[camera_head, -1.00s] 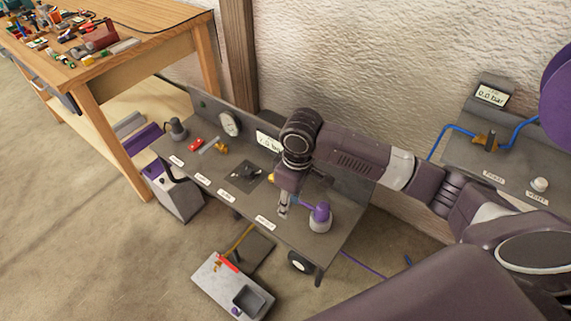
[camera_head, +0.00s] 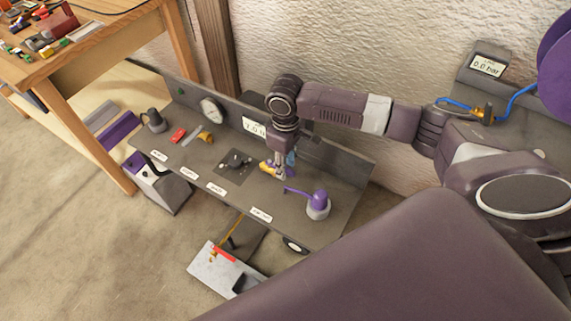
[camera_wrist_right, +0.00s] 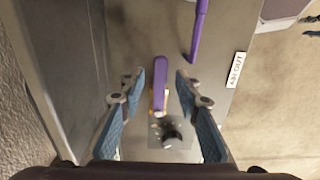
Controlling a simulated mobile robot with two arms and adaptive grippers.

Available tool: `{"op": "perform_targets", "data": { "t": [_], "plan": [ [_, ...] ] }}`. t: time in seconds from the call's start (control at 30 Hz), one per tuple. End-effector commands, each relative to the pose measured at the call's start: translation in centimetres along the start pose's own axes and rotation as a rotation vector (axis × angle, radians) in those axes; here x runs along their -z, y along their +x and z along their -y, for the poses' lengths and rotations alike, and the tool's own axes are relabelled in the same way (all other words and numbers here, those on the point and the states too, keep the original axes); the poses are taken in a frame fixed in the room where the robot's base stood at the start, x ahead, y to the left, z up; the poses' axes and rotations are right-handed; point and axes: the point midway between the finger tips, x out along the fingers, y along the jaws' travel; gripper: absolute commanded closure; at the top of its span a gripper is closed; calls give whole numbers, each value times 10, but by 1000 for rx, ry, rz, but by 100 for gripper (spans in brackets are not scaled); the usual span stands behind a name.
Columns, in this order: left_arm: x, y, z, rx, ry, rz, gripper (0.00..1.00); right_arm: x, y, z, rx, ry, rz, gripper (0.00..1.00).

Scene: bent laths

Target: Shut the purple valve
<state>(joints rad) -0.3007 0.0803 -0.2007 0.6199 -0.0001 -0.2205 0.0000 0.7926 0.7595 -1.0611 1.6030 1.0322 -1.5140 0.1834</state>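My right gripper (camera_head: 281,167) points down over the bench panel. In the right wrist view the gripper (camera_wrist_right: 160,78) is open, with its two blue-grey fingers spread apart. A purple valve handle (camera_wrist_right: 159,72) on a brass body (camera_wrist_right: 158,100) lies between the fingers, with a gap on each side. In the head view the brass body (camera_head: 267,168) shows beside the gripper, and the handle is mostly hidden by it. My left gripper is not in view.
A purple-capped fitting (camera_head: 317,203) with a purple lever stands to the right of the gripper, near the AIR OUT label (camera_wrist_right: 236,70). A black knob (camera_head: 235,160) sits to the left. The panel's upright back (camera_head: 340,160) is close behind.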

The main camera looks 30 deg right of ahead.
Motion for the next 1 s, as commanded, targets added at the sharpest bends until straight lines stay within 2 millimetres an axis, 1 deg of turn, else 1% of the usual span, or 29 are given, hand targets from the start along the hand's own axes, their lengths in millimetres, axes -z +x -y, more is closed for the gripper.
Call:
{"op": "perform_targets", "data": {
  "t": [0.03,0.1,0.2,0.27,0.4,0.5,0.6,0.83,1.0],
  "plan": [
    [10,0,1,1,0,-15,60,0,1,0,0,0,0,70],
    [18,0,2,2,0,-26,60,0,1,0,0,-1,-1,70],
    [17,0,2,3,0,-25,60,0,1,0,0,0,-1,70],
    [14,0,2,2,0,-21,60,0,1,0,0,-1,-1,75],
    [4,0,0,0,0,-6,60,0,0,0,0,0,-1,90],
    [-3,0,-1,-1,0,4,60,0,0,0,0,0,-1,100],
    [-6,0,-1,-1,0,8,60,0,0,0,0,0,-1,100],
    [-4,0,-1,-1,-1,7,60,0,0,0,0,0,-1,100],
    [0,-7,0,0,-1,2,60,0,-2,2,2,20,0,100]
  ]
}}
